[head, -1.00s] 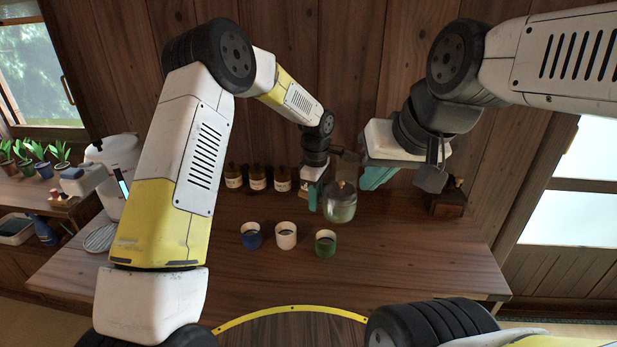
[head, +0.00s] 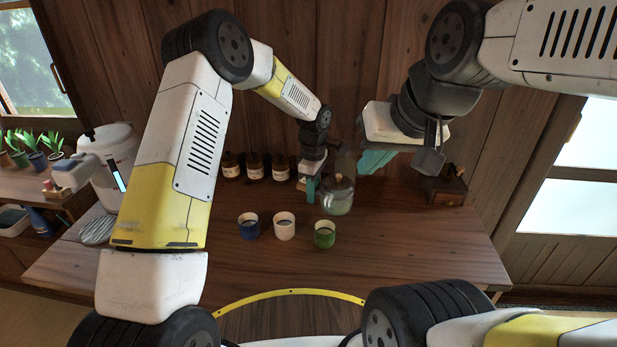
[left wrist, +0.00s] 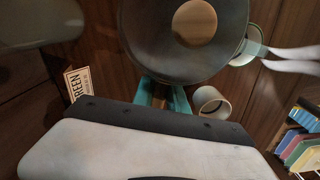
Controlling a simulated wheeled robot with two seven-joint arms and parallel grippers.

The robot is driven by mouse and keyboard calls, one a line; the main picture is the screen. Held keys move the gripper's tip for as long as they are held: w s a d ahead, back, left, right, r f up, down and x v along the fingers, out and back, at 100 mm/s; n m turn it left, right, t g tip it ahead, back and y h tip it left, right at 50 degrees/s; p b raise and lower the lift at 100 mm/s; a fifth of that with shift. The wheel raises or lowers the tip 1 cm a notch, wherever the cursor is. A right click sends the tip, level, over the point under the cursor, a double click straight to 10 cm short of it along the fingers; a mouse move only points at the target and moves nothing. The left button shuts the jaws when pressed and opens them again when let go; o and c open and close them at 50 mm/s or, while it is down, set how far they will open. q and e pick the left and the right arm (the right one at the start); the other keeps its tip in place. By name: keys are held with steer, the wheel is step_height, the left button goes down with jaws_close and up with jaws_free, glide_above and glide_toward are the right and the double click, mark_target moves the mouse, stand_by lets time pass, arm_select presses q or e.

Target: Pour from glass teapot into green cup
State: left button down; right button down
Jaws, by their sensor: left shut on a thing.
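The glass teapot (head: 338,200), with a round lid and knob, is upright in the head view, behind and slightly right of the green cup (head: 325,235). My left gripper (head: 312,190) is at its left side and shut on it, apparently by the handle. In the left wrist view the teapot (left wrist: 165,50) fills the top, and teal fingers of my left gripper (left wrist: 162,95) show below it. The green cup stands upright on the table. My right gripper (head: 376,160) is above and right of the teapot, apart from it; its jaw gap cannot be made out.
A blue cup (head: 248,228) and a white cup (head: 284,227) stand left of the green cup. Several brown labelled bottles (head: 254,168) line the wall. A dark wooden box (head: 446,190) is at the right. The table's right front (head: 430,250) is clear.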

arm_select(q)
steer(key=shift+f, duration=0.65)
steer(key=shift+w+d+r+t+h, duration=0.1)
steer(key=shift+r+t+h, duration=0.4)
steer(key=shift+r+t, duration=0.5)
steer(key=shift+w+d+r+t+h, duration=0.1)
steer(key=shift+r+t+h, duration=0.4)
steer(key=shift+r+t, duration=0.45)
steer(key=shift+f, duration=0.1)
steer(key=shift+w+a, duration=0.1)
